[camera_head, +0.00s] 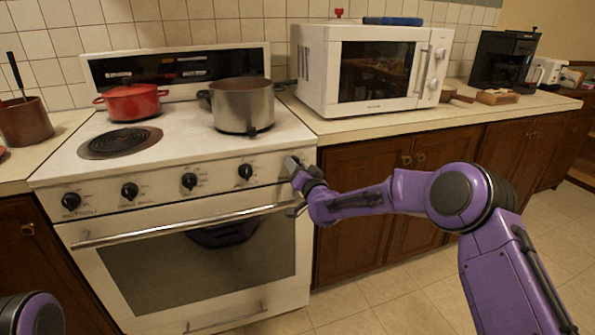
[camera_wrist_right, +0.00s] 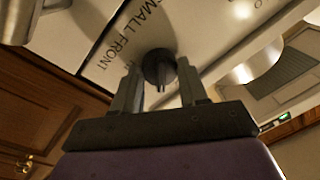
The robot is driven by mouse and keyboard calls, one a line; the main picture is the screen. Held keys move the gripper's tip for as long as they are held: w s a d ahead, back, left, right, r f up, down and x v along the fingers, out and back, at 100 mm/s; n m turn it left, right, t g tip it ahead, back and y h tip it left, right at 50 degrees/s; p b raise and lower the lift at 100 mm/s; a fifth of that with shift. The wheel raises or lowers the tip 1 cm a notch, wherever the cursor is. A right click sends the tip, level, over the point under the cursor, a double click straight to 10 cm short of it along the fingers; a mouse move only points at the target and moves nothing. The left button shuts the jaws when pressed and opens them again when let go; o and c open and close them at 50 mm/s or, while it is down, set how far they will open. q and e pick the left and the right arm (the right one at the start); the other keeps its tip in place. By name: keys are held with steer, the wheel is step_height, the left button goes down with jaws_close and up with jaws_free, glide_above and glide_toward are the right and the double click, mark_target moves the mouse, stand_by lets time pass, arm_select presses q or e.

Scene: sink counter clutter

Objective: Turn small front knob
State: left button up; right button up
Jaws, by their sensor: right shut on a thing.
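The stove (camera_head: 185,200) has a row of black knobs on its front panel. In the right wrist view, a round black knob (camera_wrist_right: 158,67) sits by the printed words "SMALL FRONT". My right gripper (camera_wrist_right: 160,85) has its two dark fingers on either side of this knob and is shut on it. In the head view, my right gripper (camera_head: 293,164) is at the right end of the knob row and hides that knob. My left gripper is not in view.
The oven door handle (camera_head: 180,226) runs just below the knobs. A steel pot (camera_head: 243,105) and a red pot (camera_head: 132,103) stand on the stovetop. A white microwave (camera_head: 365,70) stands on the counter to the right. Floor in front of the cabinets is clear.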

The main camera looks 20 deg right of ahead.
steer(key=m+b, duration=0.1)
steer(key=m, duration=0.4)
steer(key=shift+f+b, duration=0.2)
steer(key=shift+b, duration=0.15)
steer(key=m+h+b, duration=0.1)
steer(key=m+b, duration=0.1)
steer(key=m, duration=0.2)
steer(key=shift+m, duration=0.4)
steer(key=m+b, duration=0.3)
steer(key=m, duration=0.2)
steer(key=shift+a+f+m+h, duration=0.1)
steer(key=shift+m+h, duration=0.2)
steer(key=shift+m, duration=0.1)
steer(key=shift+m+b, duration=0.9)
steer(key=shift+m, duration=0.8)
steer(key=o, duration=1.1)
steer(key=shift+r, duration=0.2)
steer(key=shift+c, duration=0.2)
steer(key=shift+s, duration=0.1)
